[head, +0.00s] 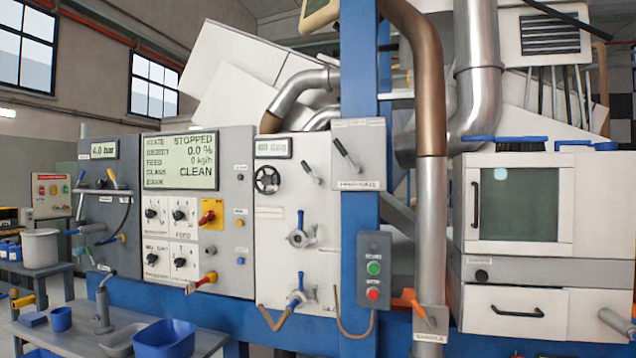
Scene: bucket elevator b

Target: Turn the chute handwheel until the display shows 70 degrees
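The chute handwheel (267,179) is a small black spoked wheel on the white panel (285,240) in the middle of the head view. A small display (273,148) sits just above it and ends in "deg"; its digits are too small to read surely. Neither of my grippers shows in this view. Nothing touches the handwheel, and it is in plain sight.
A lever (311,173) sits right of the handwheel. The large screen (180,161) to the left reads STOPPED. A blue column (358,80) and a metal pipe (430,220) stand to the right. A bench (130,325) with blue trays is at lower left.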

